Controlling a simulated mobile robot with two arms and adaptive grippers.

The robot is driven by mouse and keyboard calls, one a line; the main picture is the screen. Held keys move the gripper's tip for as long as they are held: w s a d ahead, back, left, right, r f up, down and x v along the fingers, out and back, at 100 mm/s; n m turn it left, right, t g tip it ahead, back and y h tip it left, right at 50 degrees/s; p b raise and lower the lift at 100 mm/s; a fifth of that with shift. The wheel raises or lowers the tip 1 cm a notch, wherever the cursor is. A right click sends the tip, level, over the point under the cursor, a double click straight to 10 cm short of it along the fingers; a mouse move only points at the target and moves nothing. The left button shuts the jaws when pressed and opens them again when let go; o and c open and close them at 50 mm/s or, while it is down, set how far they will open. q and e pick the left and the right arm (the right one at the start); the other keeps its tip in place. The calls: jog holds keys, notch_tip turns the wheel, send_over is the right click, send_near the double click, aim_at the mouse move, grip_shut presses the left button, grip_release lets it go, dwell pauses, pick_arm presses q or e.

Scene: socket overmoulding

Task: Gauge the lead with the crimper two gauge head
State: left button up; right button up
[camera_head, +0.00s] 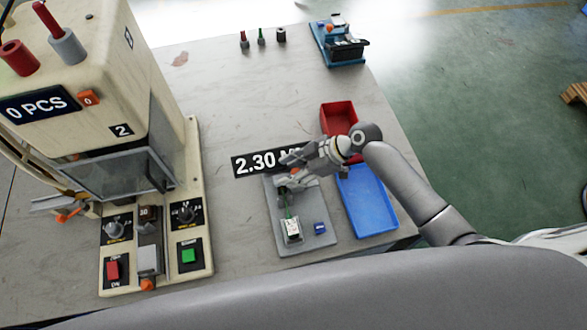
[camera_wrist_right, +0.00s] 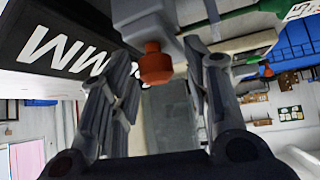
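The gauge display (camera_head: 262,161) reads 2.30 and stands behind a grey plate (camera_head: 312,241); its MM lettering shows at left in the wrist view (camera_wrist_right: 65,52). A grey gauge head (camera_wrist_right: 148,22) with an orange knob (camera_wrist_right: 156,66) lies between the fingers of my right gripper (camera_wrist_right: 158,60). The fingers stand apart; I see no firm grip on the head. In the head view my right gripper (camera_head: 292,172) hides much of the gauge. The green lead (camera_head: 287,208) runs from under the gripper to a white-topped end piece (camera_head: 292,230) on the plate. My left gripper is not in view.
A small blue block (camera_head: 320,228) sits on the plate. A blue tray (camera_head: 366,202) and a red bin (camera_head: 338,118) stand to the right. Crimper two (camera_head: 150,90) fills the left. A blue device (camera_head: 340,45) and small parts (camera_head: 261,38) stand at the back.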

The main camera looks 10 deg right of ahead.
jog(key=shift+d, duration=0.2)
jog(key=shift+s+d+r, duration=0.15)
jog(key=shift+d+r, duration=0.15)
jog(key=v, duration=1.1)
jog(key=shift+a, duration=0.15)
